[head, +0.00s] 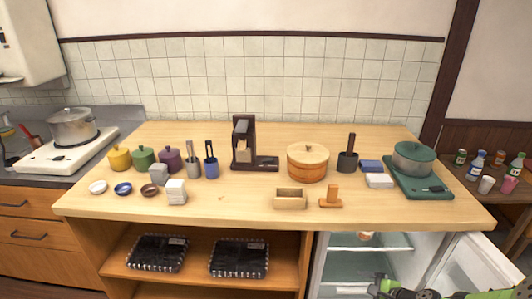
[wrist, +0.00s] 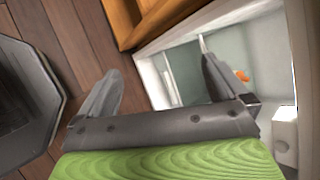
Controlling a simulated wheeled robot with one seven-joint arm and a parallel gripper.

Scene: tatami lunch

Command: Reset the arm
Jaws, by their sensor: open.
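My gripper (wrist: 158,72) shows in the wrist view with its two grey fingers spread wide apart and nothing between them. It is in front of the open fridge (wrist: 150,85) below the counter, with the fridge opening just beyond the fingers. In the head view, green parts of my arm (head: 398,291) show at the lower right, in front of the fridge; the fingers are not clear there. A small orange thing (wrist: 242,75) is inside the fridge, too small to name.
The fridge door (head: 475,268) stands open at the right, close to my arm. The wooden counter (head: 240,208) above carries several pots, cups and a wooden tub (head: 308,170). Two black trays, left (head: 157,254) and right (head: 238,258), lie on the shelf. Wooden floor (wrist: 80,40) shows left of the fridge.

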